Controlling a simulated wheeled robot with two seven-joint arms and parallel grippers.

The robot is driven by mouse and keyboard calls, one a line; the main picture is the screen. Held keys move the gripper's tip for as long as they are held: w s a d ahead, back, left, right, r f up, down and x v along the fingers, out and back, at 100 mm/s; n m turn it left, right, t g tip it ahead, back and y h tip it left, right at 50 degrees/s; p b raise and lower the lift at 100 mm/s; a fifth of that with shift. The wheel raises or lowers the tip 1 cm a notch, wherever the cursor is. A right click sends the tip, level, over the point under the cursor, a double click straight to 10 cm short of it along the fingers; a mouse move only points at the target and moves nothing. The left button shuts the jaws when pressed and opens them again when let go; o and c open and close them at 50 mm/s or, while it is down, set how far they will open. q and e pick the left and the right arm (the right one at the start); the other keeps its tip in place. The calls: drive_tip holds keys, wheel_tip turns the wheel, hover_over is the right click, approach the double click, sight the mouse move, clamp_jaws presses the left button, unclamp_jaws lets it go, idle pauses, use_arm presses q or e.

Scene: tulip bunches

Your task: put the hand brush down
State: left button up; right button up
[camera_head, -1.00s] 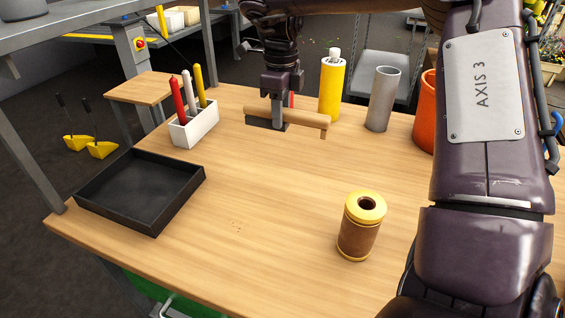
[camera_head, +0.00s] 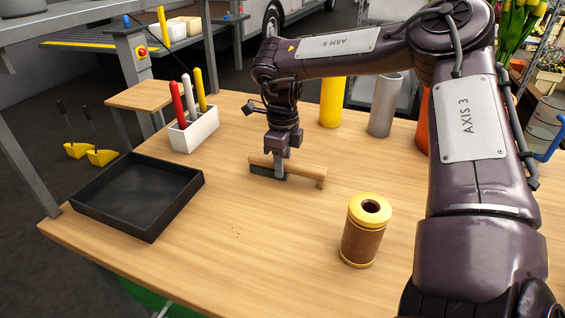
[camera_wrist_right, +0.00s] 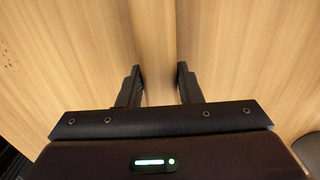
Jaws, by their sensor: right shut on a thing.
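The hand brush (camera_head: 308,173) has a pale wooden body. It lies lengthwise across my right gripper (camera_head: 277,172), which is shut on it over the middle of the table (camera_head: 235,205). In the right wrist view the wooden brush (camera_wrist_right: 154,45) runs between the two dark fingers of the gripper (camera_wrist_right: 158,80). The brush is low over the wood, and I cannot tell whether it touches the table. Its underside is mostly hidden. My left gripper is not in view.
A black tray (camera_head: 80,208) is at left, and a white holder (camera_head: 196,134) with coloured sticks stands behind it. A yellow cylinder (camera_head: 332,103), grey tube (camera_head: 384,104) and orange pot (camera_head: 423,128) stand at the back. A brown-yellow spool (camera_head: 361,242) stands front right. Table around the brush is clear.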

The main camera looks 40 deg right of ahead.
drive_tip(key=shift+f, duration=0.1)
drive_tip(key=o, duration=1)
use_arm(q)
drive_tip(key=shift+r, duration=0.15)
use_arm(e)
drive_tip(key=shift+r, duration=0.45)
use_arm(q)
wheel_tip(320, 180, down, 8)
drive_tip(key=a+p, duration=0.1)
drive_tip(key=p, duration=0.1)
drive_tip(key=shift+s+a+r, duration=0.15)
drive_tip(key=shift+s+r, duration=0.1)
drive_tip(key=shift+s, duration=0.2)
use_arm(e)
drive_tip(key=shift+r, duration=5.7)
